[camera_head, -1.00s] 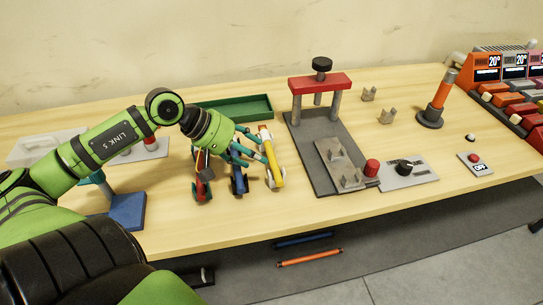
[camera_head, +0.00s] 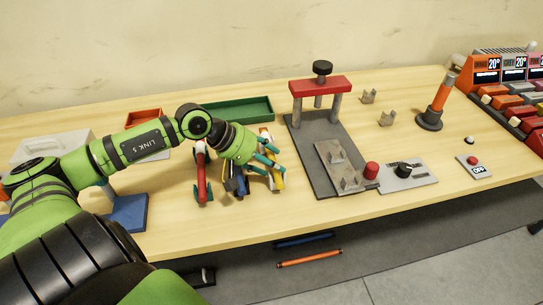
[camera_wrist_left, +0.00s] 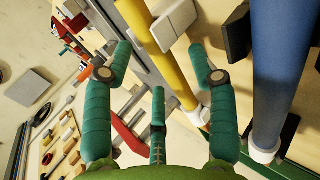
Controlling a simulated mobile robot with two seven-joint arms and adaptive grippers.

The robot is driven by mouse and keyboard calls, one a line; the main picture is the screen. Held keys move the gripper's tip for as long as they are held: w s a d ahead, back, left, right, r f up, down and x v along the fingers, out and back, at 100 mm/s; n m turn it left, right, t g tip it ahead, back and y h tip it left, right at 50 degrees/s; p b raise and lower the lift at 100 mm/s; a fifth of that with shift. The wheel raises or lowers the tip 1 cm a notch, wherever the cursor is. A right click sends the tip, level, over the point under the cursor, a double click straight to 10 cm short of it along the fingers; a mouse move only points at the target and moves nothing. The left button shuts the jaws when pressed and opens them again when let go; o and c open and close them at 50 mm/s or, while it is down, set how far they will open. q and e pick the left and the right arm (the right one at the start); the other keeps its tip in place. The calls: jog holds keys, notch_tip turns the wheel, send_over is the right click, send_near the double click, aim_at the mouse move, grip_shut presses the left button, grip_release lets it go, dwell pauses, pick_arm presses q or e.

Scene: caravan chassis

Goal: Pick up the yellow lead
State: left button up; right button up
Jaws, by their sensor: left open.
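The yellow lead (camera_head: 278,181) lies on the table, partly hidden behind my left gripper (camera_head: 268,160) in the head view. In the left wrist view the yellow lead (camera_wrist_left: 168,60) runs slantwise between the spread teal fingers of the open left gripper (camera_wrist_left: 160,75). I cannot tell whether the fingers touch it. The blue lead (camera_wrist_left: 274,70) shows to the right of the fingers. In the head view the blue lead (camera_head: 238,184) is mostly covered by the gripper. My right gripper is not in view.
A red lead (camera_head: 203,175) lies left of the blue one. A green tray (camera_head: 236,108) is behind. A grey plate with a red-topped press (camera_head: 320,86) stands close to the right. An orange post (camera_head: 438,98) is farther right. Bare table lies in front.

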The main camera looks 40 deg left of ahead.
pick_arm(q)
grip_shut()
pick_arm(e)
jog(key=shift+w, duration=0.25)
pick_arm(q)
jog(key=shift+r, duration=0.15)
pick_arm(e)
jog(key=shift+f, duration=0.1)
